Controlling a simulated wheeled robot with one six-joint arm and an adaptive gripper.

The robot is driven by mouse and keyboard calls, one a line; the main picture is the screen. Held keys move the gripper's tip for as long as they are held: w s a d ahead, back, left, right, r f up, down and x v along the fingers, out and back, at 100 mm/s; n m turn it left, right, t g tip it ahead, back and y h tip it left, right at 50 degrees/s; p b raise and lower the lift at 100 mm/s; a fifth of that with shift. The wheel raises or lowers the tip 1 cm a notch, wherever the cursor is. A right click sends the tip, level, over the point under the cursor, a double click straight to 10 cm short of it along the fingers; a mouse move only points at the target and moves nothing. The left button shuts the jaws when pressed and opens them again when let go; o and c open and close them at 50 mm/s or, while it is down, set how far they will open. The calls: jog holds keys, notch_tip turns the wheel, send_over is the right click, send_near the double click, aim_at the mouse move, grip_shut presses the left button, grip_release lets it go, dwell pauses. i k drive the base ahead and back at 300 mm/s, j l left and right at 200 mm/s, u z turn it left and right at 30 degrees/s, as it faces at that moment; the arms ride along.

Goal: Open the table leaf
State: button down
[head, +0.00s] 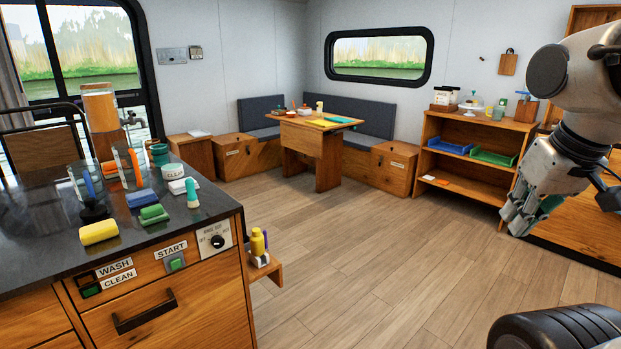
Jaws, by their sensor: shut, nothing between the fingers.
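The wooden table (303,124) stands at the back of the room, in front of the corner bench. A wooden panel (328,158) stands upright below its front right side; I cannot tell for sure whether it is the hanging leaf or part of the support. Small items, among them a yellow bottle and a bright mat, are on the tabletop. My gripper (521,222) is at the right, pointing down, shut and empty. It is far from the table and appears well in front of it.
A dark counter (40,235) with sponges and bottles fills the left front. A low shelf (466,145) with blue and green trays stands at the back right. The wooden floor (370,245) between is clear. A small step (264,270) with bottles juts from the counter.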

aim_at(307, 141)
jog(key=i+l+z, duration=0.2)
jog(key=i+z, duration=0.15)
jog(key=i, duration=0.9)
jog(key=i+j+z, duration=0.1)
jog(key=i+z, duration=0.3)
jog(key=i, duration=0.85)
jog(key=i+j+u, duration=0.2)
jog(key=i, duration=0.35)
jog(key=i+u, duration=0.2)
jog(key=i, duration=0.35)
jog(key=i+u, duration=0.25)
jog(key=i, duration=0.35)
jog(key=i+l+u, duration=0.2)
jog(key=i, duration=0.35)
jog(key=i+l+u, duration=0.2)
jog(key=i, duration=0.35)
jog(key=i+l+u, duration=0.1)
jog(key=i+u, duration=0.3)
jog(key=i, duration=0.65)
